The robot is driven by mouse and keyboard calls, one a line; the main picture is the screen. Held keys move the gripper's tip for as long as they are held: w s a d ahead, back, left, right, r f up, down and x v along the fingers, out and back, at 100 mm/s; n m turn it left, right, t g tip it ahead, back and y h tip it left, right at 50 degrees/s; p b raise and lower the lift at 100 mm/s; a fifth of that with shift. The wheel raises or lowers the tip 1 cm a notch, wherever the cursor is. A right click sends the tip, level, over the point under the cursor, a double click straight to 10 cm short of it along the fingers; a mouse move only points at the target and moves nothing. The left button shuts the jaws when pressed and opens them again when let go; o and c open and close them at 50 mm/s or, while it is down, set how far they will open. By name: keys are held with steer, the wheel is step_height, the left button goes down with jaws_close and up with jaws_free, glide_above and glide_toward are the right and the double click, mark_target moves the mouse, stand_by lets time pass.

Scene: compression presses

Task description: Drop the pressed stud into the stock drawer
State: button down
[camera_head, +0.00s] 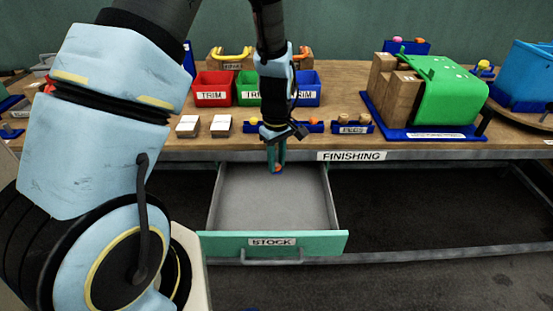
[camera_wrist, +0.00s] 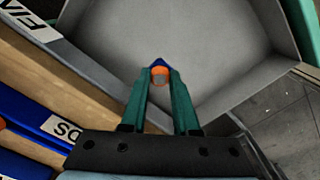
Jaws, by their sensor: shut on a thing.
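The stock drawer (camera_head: 273,244) stands pulled out below the bench, with a green front labelled STOCK and an empty grey inside. In the wrist view its grey floor (camera_wrist: 215,45) fills the upper middle. My gripper (camera_head: 277,168) points down over the back part of the drawer, near the bench edge. Its green fingers (camera_wrist: 160,82) are shut on a small orange stud (camera_wrist: 160,71) with a grey face. The stud also shows as an orange spot at the fingertips in the head view (camera_head: 278,169). A blue bit shows just beyond it in the wrist view; I cannot tell what it is.
The bench edge with the FINISHING label (camera_head: 351,156) runs behind the drawer. Red (camera_head: 212,88), green and blue trim bins stand on the bench, with blue trays of small pieces in front. The drawer is clear inside.

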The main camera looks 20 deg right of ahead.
mark_target(277, 165)
steer(key=shift+f+b, duration=0.45)
steer(key=shift+f, duration=0.5)
steer(key=c, duration=0.6)
jaws_free()
steer(key=shift+r, duration=0.15)
step_height(277, 165, up, 11)
steer(key=shift+f+b, duration=0.2)
steer(key=shift+b, duration=0.65)
steer(key=s+a+r+m, duration=0.1)
steer(key=a, duration=0.7)
steer(key=s+a+r+m+t, duration=0.1)
steer(key=a+r+m, duration=0.1)
steer(key=a, duration=0.7)
steer(key=s+a+r+m, duration=0.1)
steer(key=s+a+m, duration=0.1)
steer(key=a, duration=0.6)
steer(key=shift+a+r+t, duration=0.15)
steer(key=shift+a+t, duration=0.15)
